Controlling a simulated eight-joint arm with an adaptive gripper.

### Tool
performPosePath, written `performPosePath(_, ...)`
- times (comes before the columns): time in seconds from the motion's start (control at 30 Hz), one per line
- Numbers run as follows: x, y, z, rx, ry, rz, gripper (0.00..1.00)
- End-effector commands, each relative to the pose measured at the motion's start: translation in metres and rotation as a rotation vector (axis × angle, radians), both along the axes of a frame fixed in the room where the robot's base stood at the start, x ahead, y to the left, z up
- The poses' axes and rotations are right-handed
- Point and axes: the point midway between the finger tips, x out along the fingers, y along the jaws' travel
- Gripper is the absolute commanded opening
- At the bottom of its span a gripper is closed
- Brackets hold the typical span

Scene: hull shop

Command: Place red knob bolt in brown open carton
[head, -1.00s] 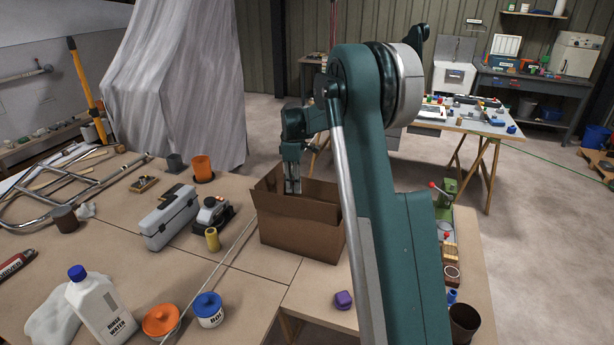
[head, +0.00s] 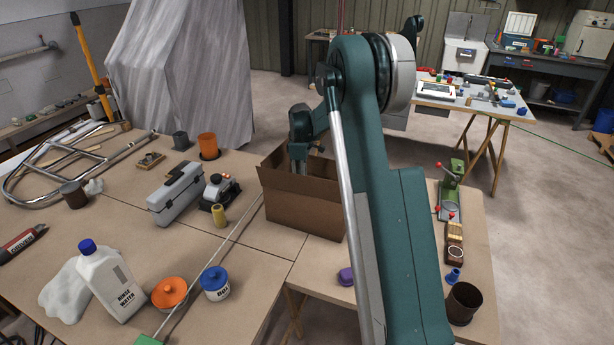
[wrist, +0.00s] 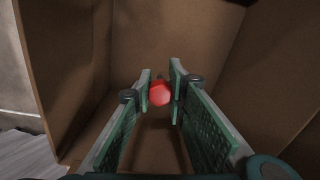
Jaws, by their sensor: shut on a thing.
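The brown open carton (head: 302,207) stands on the workbench at the middle, its top open. My gripper is down inside the carton, and its jaws are hidden by the carton wall in the head view. In the wrist view my gripper (wrist: 161,95) is shut on the red knob bolt (wrist: 160,93), with the round red knob between the two fingertips. The carton's inner walls (wrist: 205,35) surround it. The rest of the bolt is mostly hidden, and I cannot tell whether it touches the carton floor.
A grey toolbox (head: 175,195) and a yellow cylinder (head: 220,215) stand left of the carton. An orange cup (head: 208,145) is behind them. A purple knob (head: 346,276) lies in front of the carton, and a dark cup (head: 463,303) stands at the right.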

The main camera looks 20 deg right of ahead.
Motion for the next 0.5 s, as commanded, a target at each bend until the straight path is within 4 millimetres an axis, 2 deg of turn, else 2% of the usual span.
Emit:
performPosePath(0.3,0.000,0.000,-0.043,0.000,0.000,0.000,0.06)
performPosePath(0.5,0.000,0.000,-0.055,0.000,0.000,0.000,0.06)
